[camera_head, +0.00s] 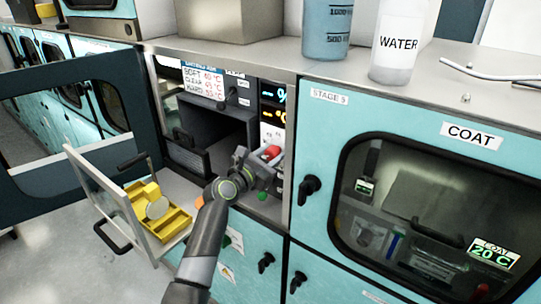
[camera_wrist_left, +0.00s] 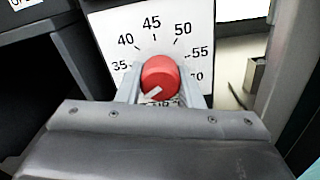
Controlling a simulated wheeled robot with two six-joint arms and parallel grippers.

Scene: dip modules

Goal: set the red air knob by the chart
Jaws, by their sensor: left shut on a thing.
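The red air knob (camera_wrist_left: 160,77) sits on a white dial plate (camera_wrist_left: 125,20) in the left wrist view, with numbers from 35 at left past 55 at right. Its white pointer mark faces lower left, below the 35. My left gripper (camera_head: 265,157) is shut on the knob, one finger on each side, and its body hides the plate's lower part. In the head view the red knob (camera_head: 271,152) shows at the fingertips. The chart (camera_head: 203,80) hangs above the open chamber and lists SOFT 40 °C, CLEAR 45 °C and a HARD line too blurred to read surely.
An open glass door (camera_head: 118,205) with a yellow holder (camera_head: 160,212) stands left of my arm. The COAT cabinet (camera_head: 420,118) is at right. A blue beaker (camera_head: 326,30) and a WATER bottle (camera_head: 397,45) stand on top.

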